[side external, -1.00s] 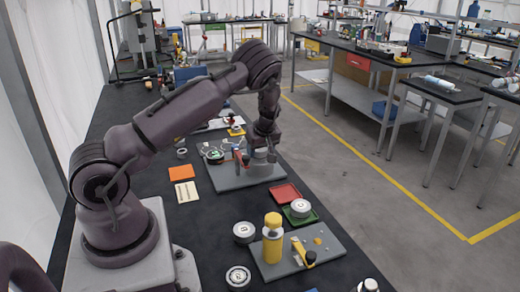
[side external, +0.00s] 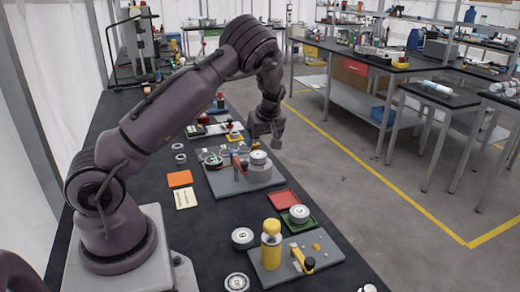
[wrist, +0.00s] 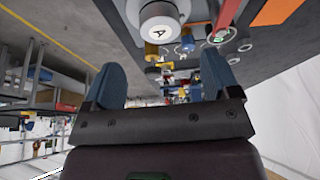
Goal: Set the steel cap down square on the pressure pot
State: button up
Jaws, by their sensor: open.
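The round steel cap (wrist: 160,32), marked A, shows in the wrist view on top of a wider grey body, which looks like the pressure pot (wrist: 143,10). In the side view the cap (side external: 258,157) is upright on the far grey plate (side external: 250,187). It looks level, but the seam with the pot is too small to judge. My gripper (side external: 266,141) is above and just beyond the cap, clear of it. In the wrist view its two blue fingers (wrist: 162,85) are wide apart with nothing between them.
A red-handled clamp (side external: 238,165) stands left of the cap. An orange square (side external: 179,179) lies left.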

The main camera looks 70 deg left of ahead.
jog(key=s+d+r+m+t+h, duration=0.2)
jog(key=s+d+r+m, duration=0.15)
jog(key=d+r, duration=0.55)
jog(key=s+d+r+m+t+h, duration=0.1)
jog(key=s+d+r+m+h, duration=0.2)
jog(key=d+r, duration=0.5)
jog(key=s+d+r+m+t, duration=0.2)
jog(key=s+d+r+m, duration=0.1)
jog(key=s+d+m, duration=0.9)
jog(key=shift+s+d+r+t+y, duration=0.2)
jog(key=shift+s+d+t+y, duration=0.15)
jog(key=shift+d, duration=0.35)
